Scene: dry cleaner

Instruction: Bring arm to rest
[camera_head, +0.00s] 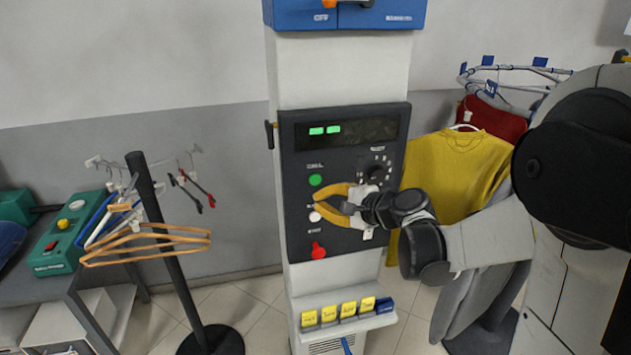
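My arm reaches in from the right, and my gripper (318,203) is in front of the dark control panel (345,120) on the white column (345,75). Its yellow fingers are spread apart with a gap between them. The fingers are empty. The fingertips are close to a round white button (315,216), but I cannot tell whether they touch it. A green button (315,180) is just above the fingers, and a red knob (318,251) is below them.
A black stand (165,240) with wooden hangers (150,245) is at the left, beside a table with a green device (62,235). A rack with a yellow sweater (450,175) and other clothes stands at the right. A shelf with yellow tags (348,310) juts out below the panel.

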